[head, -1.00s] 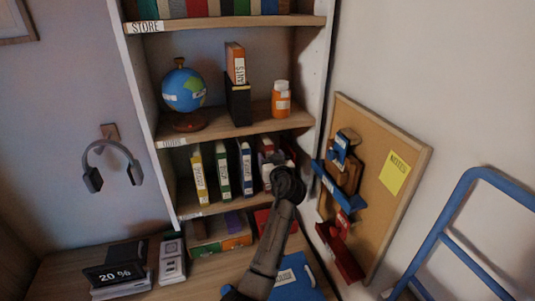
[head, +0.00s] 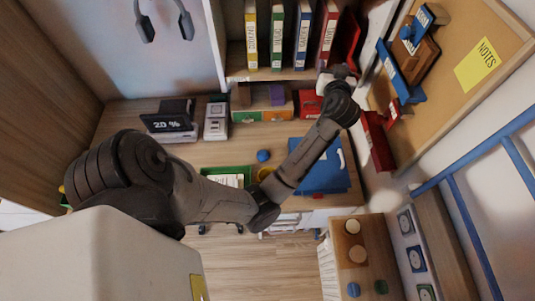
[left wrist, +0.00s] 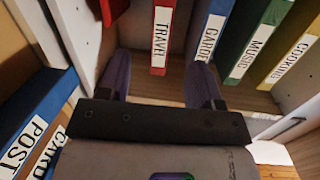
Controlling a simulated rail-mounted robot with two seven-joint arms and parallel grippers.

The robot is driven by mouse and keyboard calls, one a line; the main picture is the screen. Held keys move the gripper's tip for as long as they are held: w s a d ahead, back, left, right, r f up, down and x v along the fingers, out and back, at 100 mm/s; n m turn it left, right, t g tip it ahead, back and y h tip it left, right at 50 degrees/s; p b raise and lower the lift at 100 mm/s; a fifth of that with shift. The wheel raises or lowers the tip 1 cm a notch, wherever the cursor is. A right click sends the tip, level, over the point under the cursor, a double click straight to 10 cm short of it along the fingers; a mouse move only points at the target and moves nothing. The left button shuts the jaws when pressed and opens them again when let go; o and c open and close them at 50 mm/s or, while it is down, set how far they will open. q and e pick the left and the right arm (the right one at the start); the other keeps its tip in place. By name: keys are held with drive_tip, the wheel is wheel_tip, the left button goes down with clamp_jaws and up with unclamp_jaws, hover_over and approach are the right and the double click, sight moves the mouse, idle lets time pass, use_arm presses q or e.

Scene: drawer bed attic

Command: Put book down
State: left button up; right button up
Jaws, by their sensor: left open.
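A red book labelled TRAVEL (head: 328,32) stands upright on the bookshelf at the right end of a row, beside the blue book (head: 303,35). In the left wrist view the red book (left wrist: 162,40) shows between my left gripper's fingers, with a gap on both sides. My left gripper (head: 340,72) is open in front of the shelf, just below the red book in the head view; it also shows in the left wrist view (left wrist: 159,78). Green (head: 276,35) and yellow (head: 250,35) books complete the row. My right gripper is not in view.
A red piece (head: 346,40) leans at the shelf's right side. The corkboard (head: 465,110) with blue and red holders is close on the right. Below the shelf, the desk (head: 235,152) carries a screen (head: 170,120), a blue folder (head: 322,170) and a green tray (head: 228,173).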

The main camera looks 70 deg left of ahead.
use_arm(q)
drive_tip(key=s+d+f+m+t+h, duration=0.1)
drive_tip(key=s+d+f+m+h, duration=0.3)
drive_tip(key=s+d+f, duration=0.3)
drive_tip(key=s+d+f+m+h, duration=0.4)
drive_tip(key=d+f, duration=0.3)
drive_tip(key=f, duration=0.3)
drive_tip(key=s+d+f+m+g+h, duration=0.1)
drive_tip(key=s+d+f+m+h, duration=0.2)
drive_tip(key=s+d, duration=0.4)
drive_tip(key=s+d+f+m+g+h, duration=0.2)
drive_tip(key=s+d, duration=0.5)
drive_tip(key=s, duration=0.4)
drive_tip(key=f+m+h, duration=0.1)
drive_tip(key=h, duration=0.1)
drive_tip(key=shift+s+d+f+m+h, duration=0.3)
drive_tip(key=shift+d+f+h, duration=0.05)
drive_tip(key=shift+d+h, duration=0.05)
